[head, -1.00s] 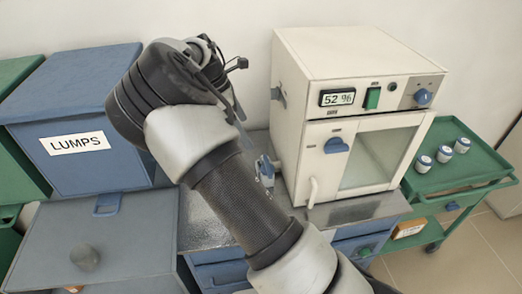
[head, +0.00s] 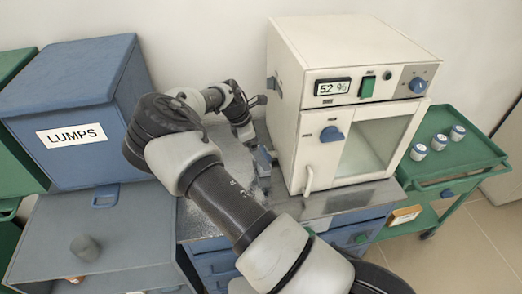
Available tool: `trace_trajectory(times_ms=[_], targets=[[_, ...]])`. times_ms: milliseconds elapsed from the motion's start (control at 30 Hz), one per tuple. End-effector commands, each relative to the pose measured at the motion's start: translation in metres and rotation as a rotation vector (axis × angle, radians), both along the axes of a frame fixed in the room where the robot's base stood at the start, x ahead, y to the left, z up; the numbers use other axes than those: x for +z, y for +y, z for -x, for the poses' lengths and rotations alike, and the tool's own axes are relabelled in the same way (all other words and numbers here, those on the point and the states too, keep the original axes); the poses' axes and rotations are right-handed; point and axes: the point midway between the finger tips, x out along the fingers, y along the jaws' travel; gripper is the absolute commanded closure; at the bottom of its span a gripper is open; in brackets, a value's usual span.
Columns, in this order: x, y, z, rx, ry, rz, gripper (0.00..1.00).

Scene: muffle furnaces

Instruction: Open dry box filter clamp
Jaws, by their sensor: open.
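The dry box (head: 345,105) is a white cabinet with a "52 %" display, a glass window and a blue knob, standing on a metal-topped bench. A small dark grey fitting (head: 272,84) sits on its left side wall. I cannot tell which of these is the filter clamp. I see nothing held.
A green cart (head: 455,170) with several small jars is at right. The bench top (head: 205,222) is bare in front of my gripper. The box's white door handle (head: 308,180) juts forward.

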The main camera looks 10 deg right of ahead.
Motion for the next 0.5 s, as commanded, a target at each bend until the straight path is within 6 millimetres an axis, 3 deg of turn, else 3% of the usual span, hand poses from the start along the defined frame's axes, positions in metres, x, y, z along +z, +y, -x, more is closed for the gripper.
trace_trajectory(times_ms=[400, 500], targets=[[-0.0092, -0.0037, -0.0003, 0.0, -0.001, 0.0, 0.0], [-0.0091, -0.0036, -0.0003, 0.0, -0.001, 0.0, 0.15]])
